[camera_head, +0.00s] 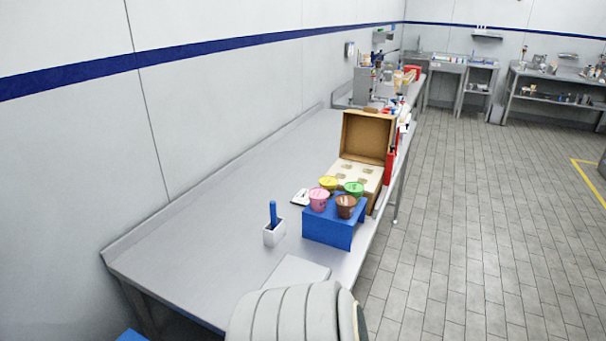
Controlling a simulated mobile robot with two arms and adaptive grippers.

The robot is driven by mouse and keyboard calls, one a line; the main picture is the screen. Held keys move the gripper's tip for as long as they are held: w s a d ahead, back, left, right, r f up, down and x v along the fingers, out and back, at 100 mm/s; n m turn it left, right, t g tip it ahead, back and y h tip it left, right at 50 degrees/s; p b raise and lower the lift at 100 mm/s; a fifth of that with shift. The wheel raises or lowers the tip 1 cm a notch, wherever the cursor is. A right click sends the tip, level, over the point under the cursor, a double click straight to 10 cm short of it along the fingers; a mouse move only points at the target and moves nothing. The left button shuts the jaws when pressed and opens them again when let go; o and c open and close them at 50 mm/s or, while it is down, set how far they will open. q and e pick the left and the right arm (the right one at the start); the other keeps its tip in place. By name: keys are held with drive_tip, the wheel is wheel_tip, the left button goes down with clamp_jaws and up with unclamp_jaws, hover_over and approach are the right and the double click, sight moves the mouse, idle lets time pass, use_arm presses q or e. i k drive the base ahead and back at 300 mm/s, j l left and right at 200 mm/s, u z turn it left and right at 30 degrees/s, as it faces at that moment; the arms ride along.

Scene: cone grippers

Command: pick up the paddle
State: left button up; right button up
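A blue paddle (273,211) stands upright in a small white holder (274,234) on the long steel counter (190,270). Only its upper part shows; its lower end is hidden inside the holder. Nothing is touching the paddle from outside the holder. Neither of my grippers is in view.
A blue stand (328,228) with pink, yellow, green and brown cups is right of the holder. An open cardboard box (368,137) stands behind it. A flat pale slab (297,272) lies in front. The counter's left part is clear. A white ribbed shape covers the bottom middle.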

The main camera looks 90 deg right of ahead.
sight(273, 210)
drive_tip(key=z, duration=2.55)
drive_tip(key=u, duration=3.8)
drive_tip(key=z, duration=3.75)
drive_tip(key=u, duration=0.3)
